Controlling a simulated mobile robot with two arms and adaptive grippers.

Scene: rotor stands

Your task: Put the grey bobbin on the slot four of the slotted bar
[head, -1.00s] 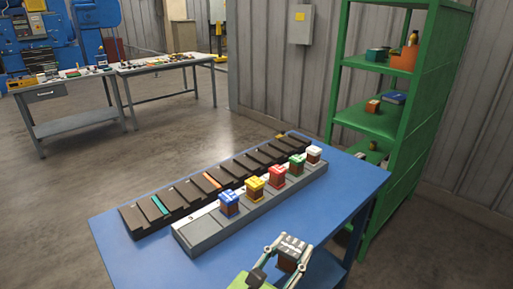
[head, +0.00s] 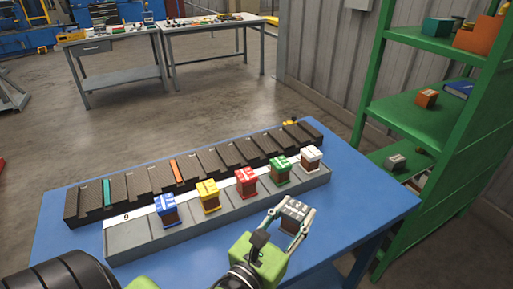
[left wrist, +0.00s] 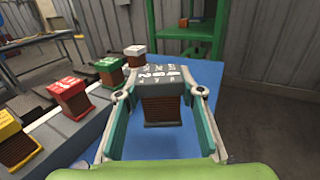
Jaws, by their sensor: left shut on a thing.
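The grey bobbin (head: 294,214), with a grey marked top and a brown wound body, is between the fingers of my left gripper (head: 291,220). In the left wrist view the bobbin (left wrist: 162,108) is upright between both fingers, over the blue table. My left gripper is shut on it, at the right of the grey segmented bar (head: 128,240). That bar carries blue, yellow, red, green and white bobbins, with bare segments at its left end. Behind it lies a dark slotted bar (head: 128,188) with a teal and an orange strip. My right gripper is not in view.
The blue table (head: 60,235) has free room in front of the bars and at the right. A green shelf (head: 425,105) with small items stands beyond its right edge. Grey workbenches (head: 120,75) stand far behind.

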